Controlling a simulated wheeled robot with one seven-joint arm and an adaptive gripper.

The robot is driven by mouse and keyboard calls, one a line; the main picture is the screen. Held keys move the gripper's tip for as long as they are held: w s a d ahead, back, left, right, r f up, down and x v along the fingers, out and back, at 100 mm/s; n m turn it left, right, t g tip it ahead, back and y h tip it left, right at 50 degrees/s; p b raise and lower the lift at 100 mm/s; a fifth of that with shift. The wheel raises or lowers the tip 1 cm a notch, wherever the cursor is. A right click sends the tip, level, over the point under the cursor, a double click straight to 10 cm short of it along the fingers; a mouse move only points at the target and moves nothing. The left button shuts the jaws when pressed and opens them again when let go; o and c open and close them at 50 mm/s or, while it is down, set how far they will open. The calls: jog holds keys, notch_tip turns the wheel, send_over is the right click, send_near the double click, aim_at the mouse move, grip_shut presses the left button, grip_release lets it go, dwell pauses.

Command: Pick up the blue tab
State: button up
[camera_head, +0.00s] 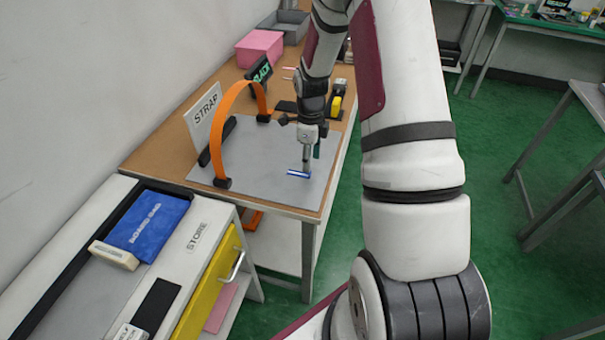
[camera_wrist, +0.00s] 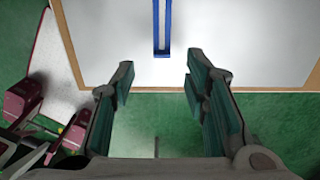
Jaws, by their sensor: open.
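The blue tab (camera_head: 298,173) is a small narrow bar lying on the grey mat near the table's front edge. In the wrist view the blue tab (camera_wrist: 162,28) shows as blue edges around a pale strip, beyond and roughly centred between the fingertips. My gripper (camera_head: 307,166) points down just by the tab in the head view. In the wrist view my gripper (camera_wrist: 160,76) is open, its two green-padded fingers apart with nothing between them. I cannot tell from these frames whether a finger touches the tab.
An orange strap arch (camera_head: 223,135) and a STRAP sign (camera_head: 204,113) stand left of the tab on the grey mat (camera_head: 255,150). A yellow item (camera_head: 336,105) and a pink bin (camera_head: 260,48) lie farther back. A STORE cabinet with a yellow drawer (camera_head: 208,285) stands in front.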

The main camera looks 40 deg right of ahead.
aim_at(299, 173)
jog(key=shift+d+f+p, duration=0.1)
jog(key=shift+f+p, duration=0.4)
jog(key=shift+f, duration=2.2)
jog(key=c, duration=0.8)
